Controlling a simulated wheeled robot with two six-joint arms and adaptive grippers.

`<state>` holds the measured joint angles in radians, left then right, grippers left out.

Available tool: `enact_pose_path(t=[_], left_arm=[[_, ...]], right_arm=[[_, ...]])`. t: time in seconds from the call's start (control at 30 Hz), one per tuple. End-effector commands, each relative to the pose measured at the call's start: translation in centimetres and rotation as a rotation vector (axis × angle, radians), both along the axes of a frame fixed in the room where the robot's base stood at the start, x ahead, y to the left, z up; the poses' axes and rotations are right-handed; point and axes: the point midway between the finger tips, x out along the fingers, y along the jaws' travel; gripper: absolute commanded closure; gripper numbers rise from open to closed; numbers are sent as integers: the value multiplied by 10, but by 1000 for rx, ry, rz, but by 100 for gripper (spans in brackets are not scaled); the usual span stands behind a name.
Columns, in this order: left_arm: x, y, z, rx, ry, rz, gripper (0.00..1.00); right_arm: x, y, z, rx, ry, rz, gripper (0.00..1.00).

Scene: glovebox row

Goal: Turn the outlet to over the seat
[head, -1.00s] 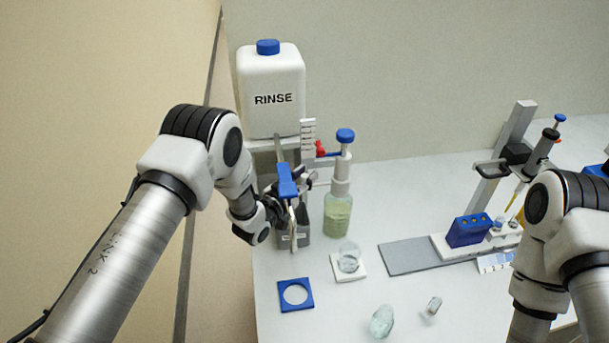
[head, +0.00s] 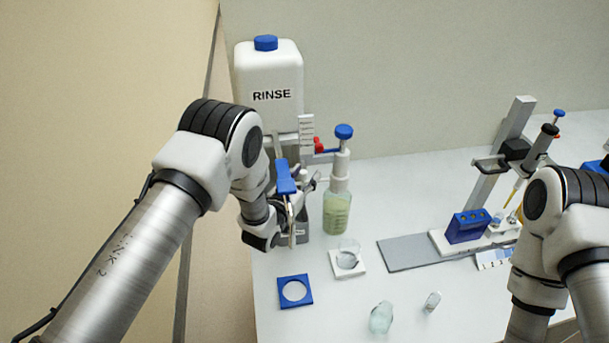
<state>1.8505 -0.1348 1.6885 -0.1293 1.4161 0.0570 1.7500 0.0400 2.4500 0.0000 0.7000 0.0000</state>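The white RINSE tank (head: 269,82) with a blue cap stands at the back left. A narrow outlet arm with a blue bar (head: 285,177) comes forward below it, and a metal tube (head: 292,226) hangs from its front end. My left gripper (head: 308,183) is right at this bar, on its right side; its fingers are partly hidden, so whether they grip it is unclear. A white square seat (head: 361,270) with a clear glass cup (head: 347,256) lies to the right of the tube, apart from it. My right arm is at the right edge; its gripper is out of view.
A pump bottle (head: 337,208) with a blue knob stands close right of my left gripper. A blue square with a round hole (head: 305,299) lies in front. Glass pieces (head: 381,318) lie on the table. A pipette stand (head: 503,150) and blue rack (head: 468,227) are at right.

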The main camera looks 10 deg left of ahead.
Motion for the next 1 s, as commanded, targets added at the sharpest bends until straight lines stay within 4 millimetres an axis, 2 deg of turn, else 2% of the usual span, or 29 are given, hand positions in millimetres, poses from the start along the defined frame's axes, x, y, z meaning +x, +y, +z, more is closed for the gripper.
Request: enact_pose_path(t=[0.27,0.37,0.7,0.83,1.0], left_arm=[[-4,2,0,0,-1,1,53],[-17,5,0,-1,1,1,53],[-97,26,-1,0,3,2,53],[-113,29,0,0,1,0,53],[-116,30,0,0,0,-1,53]], right_arm=[[0,0,0,0,0,0,15],[0,0,0,0,0,0,15],[0,0,0,0,0,0,15],[0,0,0,0,0,0,15],[0,0,0,0,0,0,15]])
